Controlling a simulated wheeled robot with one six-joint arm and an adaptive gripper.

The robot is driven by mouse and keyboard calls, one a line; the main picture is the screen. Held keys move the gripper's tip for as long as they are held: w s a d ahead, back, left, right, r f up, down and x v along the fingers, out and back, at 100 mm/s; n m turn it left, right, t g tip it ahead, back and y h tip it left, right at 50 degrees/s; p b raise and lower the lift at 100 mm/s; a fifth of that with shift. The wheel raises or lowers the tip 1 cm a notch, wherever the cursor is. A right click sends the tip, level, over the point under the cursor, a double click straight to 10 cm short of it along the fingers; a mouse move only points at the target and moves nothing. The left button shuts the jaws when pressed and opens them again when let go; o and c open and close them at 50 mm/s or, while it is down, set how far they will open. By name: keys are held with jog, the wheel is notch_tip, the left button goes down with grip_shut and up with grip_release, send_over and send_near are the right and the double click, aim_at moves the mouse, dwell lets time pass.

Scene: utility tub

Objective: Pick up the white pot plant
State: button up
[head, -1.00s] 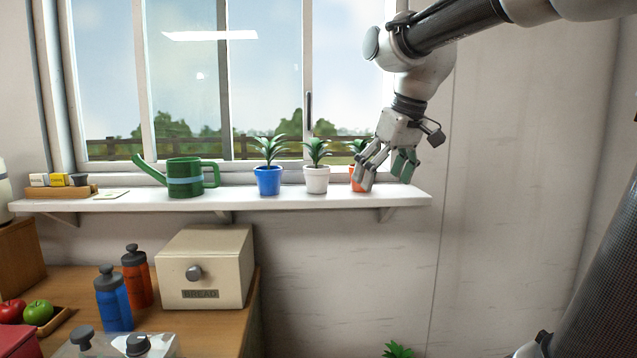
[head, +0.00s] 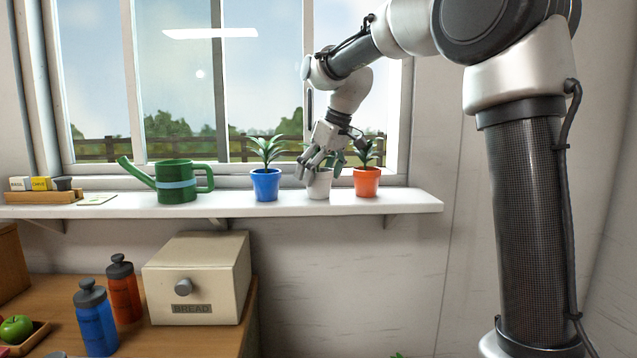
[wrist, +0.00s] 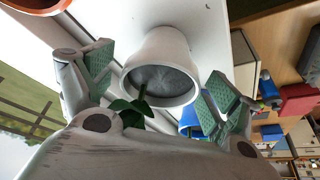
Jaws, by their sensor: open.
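The white pot plant (head: 319,186) stands upright on the window shelf, between the blue and orange pots. My gripper (head: 319,168) is over it in the head view and hides most of its leaves. In the wrist view, the white pot (wrist: 160,68) lies between the two open green-padded fingers (wrist: 152,85), with its soil and some leaves visible. No finger clearly touches the pot there. The gripper is open and holds nothing.
The blue pot plant (head: 265,184) is close on the left and the orange pot plant (head: 367,181) close on the right. A green watering can (head: 176,181) stands farther left on the white shelf (head: 225,207). The window (head: 180,75) is behind.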

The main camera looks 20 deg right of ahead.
aim_at(318, 170)
jog(key=shift+w+f, duration=0.1)
jog(key=shift+f, duration=0.2)
jog(key=c, duration=1.3)
jog(key=shift+r, duration=0.15)
jog(key=shift+s+a+r, duration=0.1)
jog(key=shift+s+r, duration=0.1)
jog(key=shift+r, duration=0.05)
notch_tip(318, 170, up, 6)
jog(key=shift+r, duration=0.15)
jog(key=s+a, duration=0.2)
jog(key=s, duration=0.7)
jog(key=s+a, duration=0.1)
jog(key=s, duration=0.9)
jog(key=shift+s+a, duration=0.2)
jog(key=shift+a, duration=0.2)
